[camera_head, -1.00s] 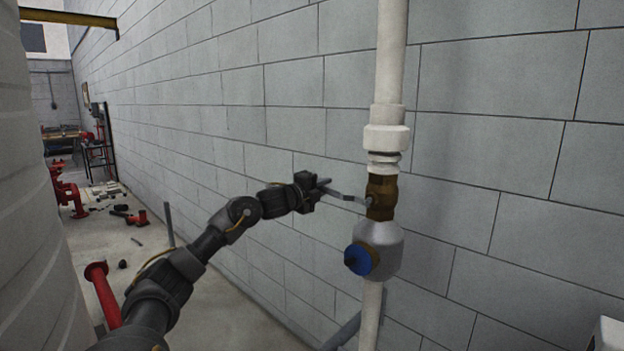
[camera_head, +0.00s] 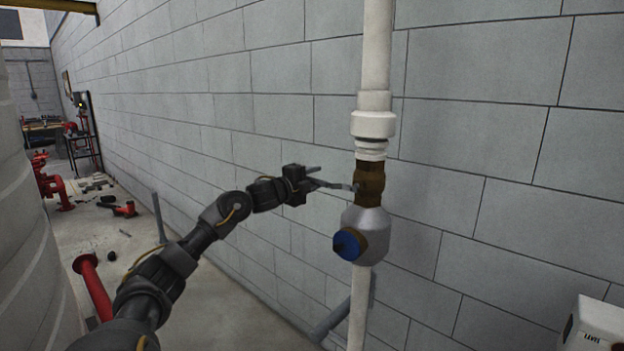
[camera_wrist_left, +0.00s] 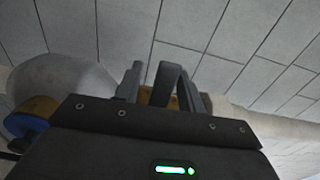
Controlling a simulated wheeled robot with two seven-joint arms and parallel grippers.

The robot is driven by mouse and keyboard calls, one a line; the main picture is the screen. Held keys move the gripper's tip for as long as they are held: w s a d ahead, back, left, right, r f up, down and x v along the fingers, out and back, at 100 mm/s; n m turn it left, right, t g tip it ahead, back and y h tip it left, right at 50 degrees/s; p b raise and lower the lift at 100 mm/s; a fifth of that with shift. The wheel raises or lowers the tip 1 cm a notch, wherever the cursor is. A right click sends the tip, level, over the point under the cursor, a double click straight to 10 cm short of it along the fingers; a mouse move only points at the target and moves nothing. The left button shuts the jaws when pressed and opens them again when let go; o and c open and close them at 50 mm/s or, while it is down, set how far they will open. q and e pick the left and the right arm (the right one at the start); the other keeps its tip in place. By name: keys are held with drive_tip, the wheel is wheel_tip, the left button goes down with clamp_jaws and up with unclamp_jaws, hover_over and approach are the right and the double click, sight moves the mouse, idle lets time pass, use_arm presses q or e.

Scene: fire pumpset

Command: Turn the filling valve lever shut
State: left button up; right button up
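The filling valve is a brass body (camera_head: 369,183) on a white vertical pipe. Its thin grey lever (camera_head: 341,186) points left from the brass body, roughly level. My left gripper (camera_head: 314,175) is at the lever's outer end, left of the valve. In the left wrist view the lever (camera_wrist_left: 165,82) stands between the two fingers of the left gripper (camera_wrist_left: 161,88). A gap shows between the lever and the left finger, so the gripper looks open around it. Contact with the right finger cannot be told. My right gripper is out of view.
A grey fitting with a blue cap (camera_head: 349,244) sits just below the valve. The block wall (camera_head: 450,130) is close behind the pipe. A white box (camera_head: 594,325) is at lower right. A red pipe (camera_head: 94,288) and a large pale tank (camera_head: 30,240) are at left.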

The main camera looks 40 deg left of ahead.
use_arm(q)
drive_tip(key=shift+s+a, duration=0.15)
drive_tip(key=s+b, duration=0.8)
drive_tip(key=s, duration=0.3)
drive_tip(key=shift+d+b, duration=0.25)
drive_tip(key=shift+b, duration=0.1)
idle(0.3)
